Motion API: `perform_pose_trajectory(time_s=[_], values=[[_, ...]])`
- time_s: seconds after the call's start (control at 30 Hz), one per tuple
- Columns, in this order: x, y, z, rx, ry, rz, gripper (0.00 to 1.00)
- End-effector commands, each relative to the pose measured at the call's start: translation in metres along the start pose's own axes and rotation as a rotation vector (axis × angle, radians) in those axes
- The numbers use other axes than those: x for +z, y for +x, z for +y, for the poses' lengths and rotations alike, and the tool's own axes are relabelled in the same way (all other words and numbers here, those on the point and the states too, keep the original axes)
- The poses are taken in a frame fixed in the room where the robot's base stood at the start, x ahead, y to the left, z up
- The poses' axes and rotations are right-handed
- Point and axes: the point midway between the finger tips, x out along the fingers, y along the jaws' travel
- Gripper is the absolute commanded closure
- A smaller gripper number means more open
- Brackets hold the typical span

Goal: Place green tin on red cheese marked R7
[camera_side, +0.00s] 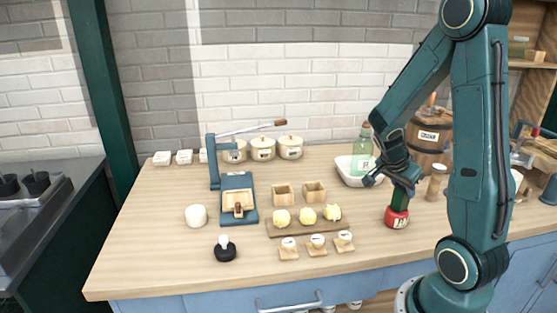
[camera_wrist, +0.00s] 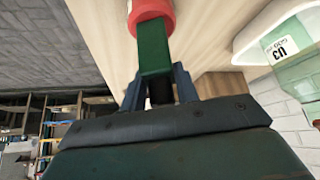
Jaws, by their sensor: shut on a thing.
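My gripper (camera_side: 402,180) points down at the right of the table and is shut on the green tin (camera_side: 399,198). The tin is upright and narrow, its upper end between my fingers. Directly under it is the red cheese (camera_side: 397,219), a short round piece with a white label too small to read surely. The tin's lower end meets the cheese's top in the picture; I cannot tell whether it rests there or hovers slightly. In the wrist view my gripper (camera_wrist: 158,88) holds the green tin (camera_wrist: 153,48), with the red cheese (camera_wrist: 151,11) beyond it, partly cut off.
A white basin (camera_side: 350,170) with a green bottle (camera_side: 363,148) stands behind my gripper. A wooden barrel (camera_side: 428,140) and a small jar (camera_side: 436,184) are close by. A board (camera_side: 285,231) with yellow lumps lies left. Table between board and cheese is clear.

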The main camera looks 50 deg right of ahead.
Motion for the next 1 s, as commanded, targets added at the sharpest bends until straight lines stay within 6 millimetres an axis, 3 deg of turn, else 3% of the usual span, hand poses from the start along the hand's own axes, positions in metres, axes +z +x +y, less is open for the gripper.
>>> perform_pose_trajectory(time_s=[0.33,0.37,0.47,1.0], values=[[0.0014,0.0025,-0.0001,0.000,0.000,0.001,0.94],[0.0014,0.0024,-0.0001,-0.001,0.001,0.001,0.66],[0.0013,0.0023,-0.0001,-0.001,0.001,0.001,0.48],[-0.0004,-0.0048,-0.0004,-0.002,0.000,0.001,0.48]])
